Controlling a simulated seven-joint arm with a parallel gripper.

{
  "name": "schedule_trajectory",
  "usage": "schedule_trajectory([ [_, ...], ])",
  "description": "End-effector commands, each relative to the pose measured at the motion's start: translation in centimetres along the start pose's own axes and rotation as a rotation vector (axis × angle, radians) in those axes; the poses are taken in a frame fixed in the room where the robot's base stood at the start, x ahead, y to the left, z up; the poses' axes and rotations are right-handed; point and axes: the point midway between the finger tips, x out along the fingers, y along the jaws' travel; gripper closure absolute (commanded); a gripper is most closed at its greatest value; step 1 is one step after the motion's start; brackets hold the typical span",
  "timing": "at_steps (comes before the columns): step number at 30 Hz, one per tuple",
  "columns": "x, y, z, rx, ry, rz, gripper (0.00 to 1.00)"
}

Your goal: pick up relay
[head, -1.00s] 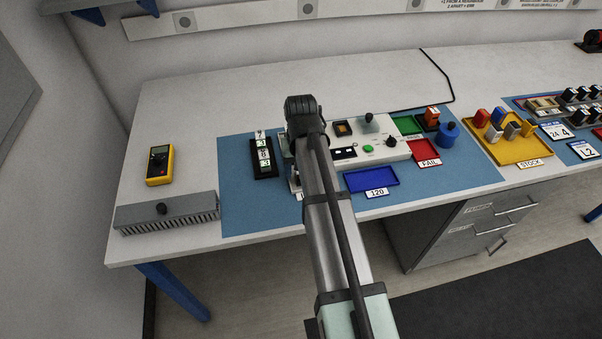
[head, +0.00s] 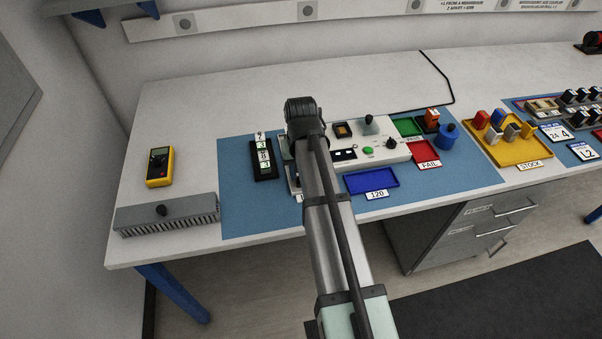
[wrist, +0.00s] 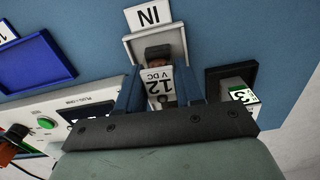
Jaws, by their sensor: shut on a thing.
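A relay (wrist: 158,84) with a white label reading "12 V DC" shows in the wrist view. My gripper (wrist: 161,88) is shut on it, with one blue-grey finger on each side. The relay is over or in a pale tray (wrist: 181,46) marked IN. I cannot tell whether it touches the tray floor. In the head view my arm covers the relay, the fingers and most of the IN tray.
A white test panel (head: 398,152) is on the other side, with a blue tray (head: 371,181) marked 120 in front. Red FAIL (head: 425,152) and yellow STOCK (head: 515,150) trays lie further right.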

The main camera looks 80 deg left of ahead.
Motion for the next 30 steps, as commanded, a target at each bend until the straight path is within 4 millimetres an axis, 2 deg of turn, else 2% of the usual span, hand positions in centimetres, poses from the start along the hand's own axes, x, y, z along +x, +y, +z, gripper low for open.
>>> schedule_trajectory([
  [5, -0.8, 0.0, -0.1, 0.0, 0.002, 0.0, 0.94],
  [21, -8.7, 0.0, -0.1, 0.0, 0.002, 0.0, 0.94],
  [30, -10.0, 0.0, 0.0, 0.001, 0.0, 0.0, 0.94],
])
